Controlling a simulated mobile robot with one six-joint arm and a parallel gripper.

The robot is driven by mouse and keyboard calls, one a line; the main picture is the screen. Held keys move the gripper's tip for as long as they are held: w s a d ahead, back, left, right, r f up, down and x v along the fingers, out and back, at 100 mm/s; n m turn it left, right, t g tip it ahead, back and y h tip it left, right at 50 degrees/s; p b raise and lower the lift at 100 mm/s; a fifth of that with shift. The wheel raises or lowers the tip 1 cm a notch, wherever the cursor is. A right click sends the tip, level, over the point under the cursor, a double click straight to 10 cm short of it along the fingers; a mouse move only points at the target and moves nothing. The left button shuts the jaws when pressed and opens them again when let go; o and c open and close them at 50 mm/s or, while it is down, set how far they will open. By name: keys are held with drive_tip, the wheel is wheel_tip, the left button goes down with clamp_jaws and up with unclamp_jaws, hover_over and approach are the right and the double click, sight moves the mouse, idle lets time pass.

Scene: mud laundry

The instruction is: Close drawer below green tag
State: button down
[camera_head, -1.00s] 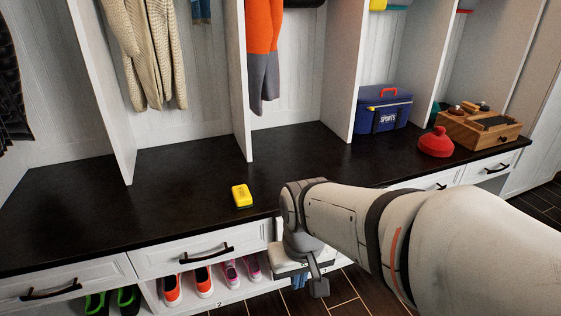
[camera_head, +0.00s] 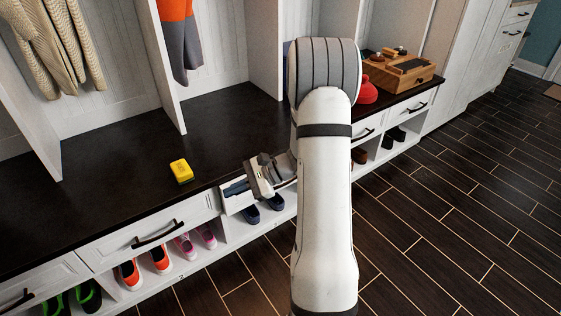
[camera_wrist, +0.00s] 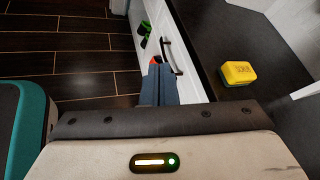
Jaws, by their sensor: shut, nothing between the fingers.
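No green tag can be made out in any view. A white drawer (camera_head: 172,224) with a dark handle (camera_head: 157,236) sits under the dark bench top; it looks flush. Its handle also shows in the wrist view (camera_wrist: 171,57). Another white drawer front (camera_head: 237,203) lies to the right, partly hidden behind my gripper; I cannot tell how far out it is. My gripper (camera_head: 235,188) is shut and empty, in front of the bench edge near that front, fingers pointing left. In the wrist view the shut fingers (camera_wrist: 158,86) are beside the drawer row.
A yellow block (camera_head: 181,170) lies on the bench top (camera_head: 130,185). Shoes (camera_head: 160,258) stand in open cubbies below. A red plunger-like object (camera_head: 367,92) and a wooden box (camera_head: 400,72) are at the right end. The dark floor (camera_head: 450,210) at right is clear.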

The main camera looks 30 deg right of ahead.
drive_tip(key=w+d+f+m+t+h+p, duration=0.1)
drive_tip(key=w+d+f+m+t, duration=0.25)
drive_tip(key=d, duration=0.25)
drive_tip(key=w+d+f+m+t+h+p, duration=0.1)
drive_tip(key=w+d+f+m+t, duration=0.15)
drive_tip(key=d+m+t, duration=0.35)
drive_tip(key=s+d+f+m+t+h, duration=0.1)
drive_tip(key=d+f+m+t+h, duration=0.1)
drive_tip(key=d+f+m+h, duration=0.45)
drive_tip(key=s+d+f+m+t+h, duration=0.25)
drive_tip(key=d+f, duration=0.25)
drive_tip(key=d, duration=0.5)
drive_tip(key=w+b, duration=0.2)
drive_tip(key=w, duration=1.2)
drive_tip(key=shift+a+g, duration=0.3)
drive_tip(key=shift+a, duration=0.15)
